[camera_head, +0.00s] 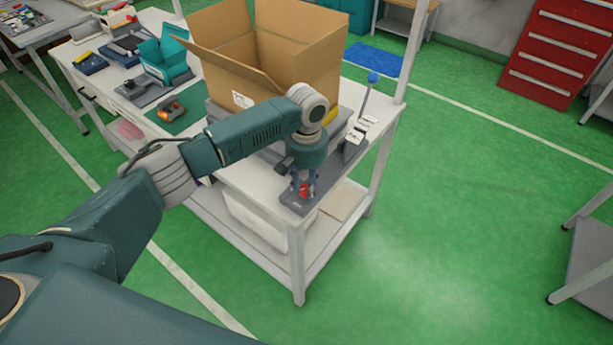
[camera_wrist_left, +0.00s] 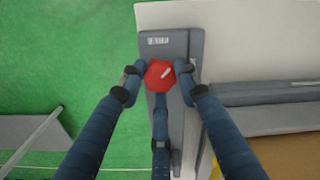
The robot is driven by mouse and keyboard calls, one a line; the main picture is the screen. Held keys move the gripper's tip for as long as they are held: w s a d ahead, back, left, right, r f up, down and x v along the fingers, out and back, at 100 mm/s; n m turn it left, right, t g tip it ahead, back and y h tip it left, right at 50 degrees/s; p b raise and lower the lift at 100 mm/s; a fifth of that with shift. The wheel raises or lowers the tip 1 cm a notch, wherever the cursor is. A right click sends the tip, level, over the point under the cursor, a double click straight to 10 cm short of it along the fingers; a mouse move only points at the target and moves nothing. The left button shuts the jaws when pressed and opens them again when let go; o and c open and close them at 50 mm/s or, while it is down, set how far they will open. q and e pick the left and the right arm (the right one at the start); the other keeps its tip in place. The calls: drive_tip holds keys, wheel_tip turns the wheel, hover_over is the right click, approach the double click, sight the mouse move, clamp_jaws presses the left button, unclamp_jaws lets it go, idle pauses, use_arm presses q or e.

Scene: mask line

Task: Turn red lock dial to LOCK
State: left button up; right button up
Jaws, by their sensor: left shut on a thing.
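The red lock dial (camera_head: 304,188) sits on a grey panel (camera_head: 293,207) at the near corner of the white table. In the left wrist view the dial (camera_wrist_left: 159,75) is round and red with a pale slanted mark, its upper end to the right. The panel (camera_wrist_left: 160,50) there bears a small label (camera_wrist_left: 158,41), too blurred to read. My left gripper (camera_head: 304,187) points down over the panel. Its fingers (camera_wrist_left: 160,80) are shut around the dial, from left, right and below in that view. My right gripper is not in view.
An open cardboard box (camera_head: 295,60) stands behind my left arm on the table (camera_head: 240,185). A lever with a blue knob (camera_head: 373,78) rises right of the box. A teal bin (camera_head: 163,58) and tools lie farther left.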

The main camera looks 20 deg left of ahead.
sight(306, 189)
use_arm(q)
drive_tip(key=m+p, duration=0.2)
drive_tip(key=m, duration=0.2)
drive_tip(key=shift+r+m+p, duration=0.1)
drive_tip(key=shift+m+p, duration=0.3)
drive_tip(key=m+p, duration=0.1)
drive_tip(key=m, duration=0.2)
drive_tip(key=shift+m+p, duration=0.3)
drive_tip(key=shift+m, duration=0.8)
drive_tip(key=o, duration=1.1)
drive_tip(key=shift+o, duration=0.2)
drive_tip(key=shift+r, duration=0.1)
wheel_tip(306, 189, up, 12)
